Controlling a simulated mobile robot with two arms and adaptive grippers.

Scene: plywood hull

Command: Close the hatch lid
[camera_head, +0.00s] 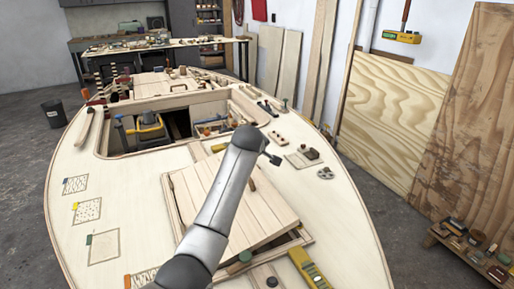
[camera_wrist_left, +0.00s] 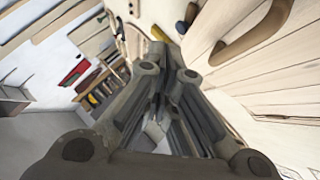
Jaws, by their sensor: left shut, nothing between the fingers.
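The hatch lid (camera_head: 262,208) is a pale planked wooden panel on the foredeck, with a small wooden handle (camera_head: 252,184). It sits skewed over its frame (camera_head: 173,204), and a dark gap shows beneath its near right edge. My arm crosses in front and hides part of the lid. My left gripper (camera_head: 272,157) is shut and empty beyond the lid's far right edge. In the left wrist view the shut fingers (camera_wrist_left: 172,105) fill the middle, with the lid (camera_wrist_left: 275,72) and its handle (camera_wrist_left: 255,30) at the right, apart from the fingers. My right gripper is not in view.
A large open cockpit (camera_head: 165,130) with tools lies beyond the lid. A yellow level (camera_head: 310,270) lies close to the near right corner. Small blocks (camera_head: 302,156) and tools sit on the right deck. The left deck is mostly clear, with sketched patches.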

